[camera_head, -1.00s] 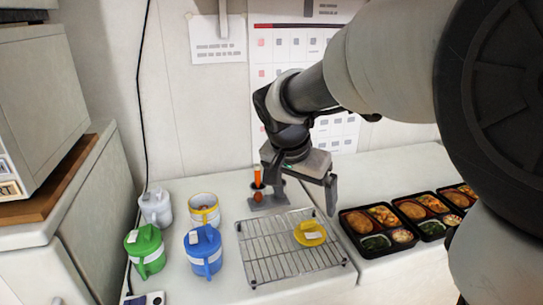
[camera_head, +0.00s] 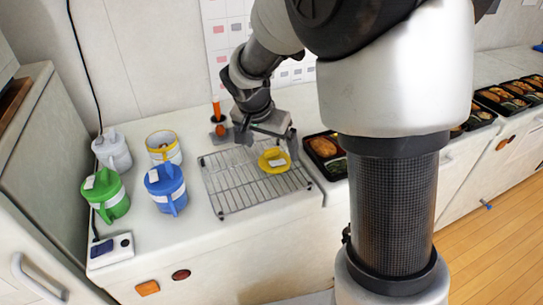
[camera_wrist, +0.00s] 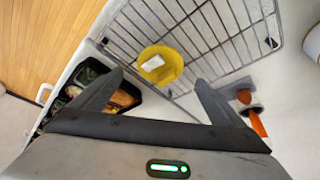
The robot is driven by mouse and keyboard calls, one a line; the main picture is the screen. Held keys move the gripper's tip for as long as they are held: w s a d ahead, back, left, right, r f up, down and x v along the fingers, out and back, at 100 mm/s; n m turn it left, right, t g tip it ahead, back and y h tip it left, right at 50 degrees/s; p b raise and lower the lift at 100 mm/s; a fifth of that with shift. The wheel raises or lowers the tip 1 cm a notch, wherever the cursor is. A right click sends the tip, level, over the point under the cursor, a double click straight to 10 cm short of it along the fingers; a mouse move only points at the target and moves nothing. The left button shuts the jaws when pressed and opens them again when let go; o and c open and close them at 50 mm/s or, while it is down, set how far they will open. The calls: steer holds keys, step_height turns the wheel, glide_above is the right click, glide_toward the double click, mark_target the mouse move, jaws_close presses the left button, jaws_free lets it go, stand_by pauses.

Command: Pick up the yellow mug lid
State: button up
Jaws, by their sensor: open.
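The yellow mug lid (camera_head: 273,160) lies on the wire rack (camera_head: 228,190), near its right end. It is round with a white label on top. In the wrist view the lid (camera_wrist: 172,74) shows beyond my fingertips, roughly between them, on the rack's bars (camera_wrist: 215,55). My gripper (camera_head: 268,136) is open and empty, above the back right part of the rack and apart from the lid. It also shows in the wrist view (camera_wrist: 158,80) with its two dark fingers spread wide. An open mug with a yellow rim (camera_head: 163,147) stands left of the rack.
A blue mug (camera_head: 166,190), a green mug (camera_head: 108,198) and a white mug (camera_head: 112,152) stand at the left. Bento trays (camera_head: 318,147) line the right counter. An orange-handled tool in a holder (camera_head: 216,115) stands behind the rack. A power strip (camera_head: 110,250) lies at front left.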

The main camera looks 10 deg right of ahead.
mark_target(275, 159)
steer(key=x, duration=0.5)
steer(key=shift+w+f, duration=0.1)
steer(key=shift+f, duration=0.05)
steer(key=c, duration=1.1)
